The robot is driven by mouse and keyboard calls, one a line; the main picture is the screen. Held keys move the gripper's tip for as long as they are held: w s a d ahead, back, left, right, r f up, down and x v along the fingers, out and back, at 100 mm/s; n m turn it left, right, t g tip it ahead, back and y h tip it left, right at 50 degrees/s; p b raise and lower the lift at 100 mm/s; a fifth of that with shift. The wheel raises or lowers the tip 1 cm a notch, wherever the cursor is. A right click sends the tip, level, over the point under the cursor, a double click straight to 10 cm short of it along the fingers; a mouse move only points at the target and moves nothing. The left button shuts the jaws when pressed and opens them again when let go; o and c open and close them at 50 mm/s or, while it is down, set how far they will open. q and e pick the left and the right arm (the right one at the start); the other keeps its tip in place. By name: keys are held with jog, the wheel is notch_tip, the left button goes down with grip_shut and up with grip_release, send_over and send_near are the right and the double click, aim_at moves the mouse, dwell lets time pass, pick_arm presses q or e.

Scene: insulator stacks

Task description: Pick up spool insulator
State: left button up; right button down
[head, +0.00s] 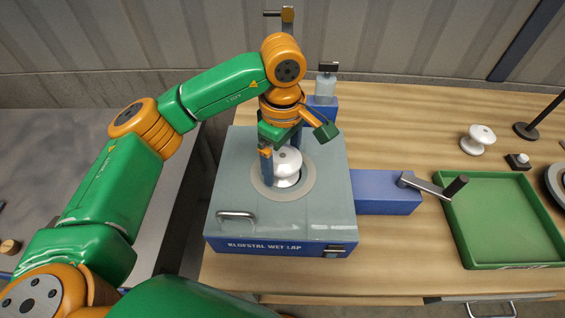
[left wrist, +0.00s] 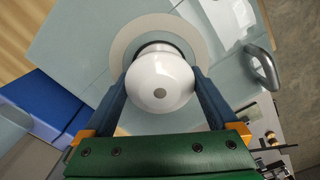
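The white spool insulator (head: 288,168) stands upright over the round opening in the top of the blue-grey lapping machine (head: 235,185). In the left wrist view the insulator (left wrist: 160,80) shows from above, with a grey spot at its centre. My left gripper (head: 282,158) points down over it, one blue finger on each side. The fingers (left wrist: 160,88) are spread wide and reach beside the upper flange; whether they touch it is unclear. My right gripper is not in view.
A second white spool insulator (head: 477,139) lies on the wooden table (head: 400,130) at right. A green tray (head: 497,218) sits at front right, with a crank handle (head: 432,187) over its left edge. A blue block (head: 385,192) adjoins the machine. A dark stand (head: 527,130) is at far right.

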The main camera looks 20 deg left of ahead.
aim_at(282, 159)
pick_arm(q)
jog(key=shift+s+r, duration=0.1)
jog(key=shift+r, duration=0.05)
jog(key=c, duration=0.7)
jog(key=shift+d, duration=0.1)
jog(key=shift+c, duration=1.4)
jog(key=shift+w, duration=0.3)
jog(key=shift+r+b, duration=0.35)
jog(key=shift+b, duration=0.1)
jog(key=r, duration=0.2)
jog(key=s+r+b, duration=0.1)
jog(key=shift+s+r, duration=0.1)
jog(key=shift+r, duration=0.3)
jog(key=s+d+r+b, duration=0.2)
jog(key=s+r, duration=0.6)
jog(key=s, duration=0.4)
jog(key=shift+s+d+r, duration=0.2)
jog(key=shift+s+d, duration=0.1)
jog(key=shift+s, duration=0.05)
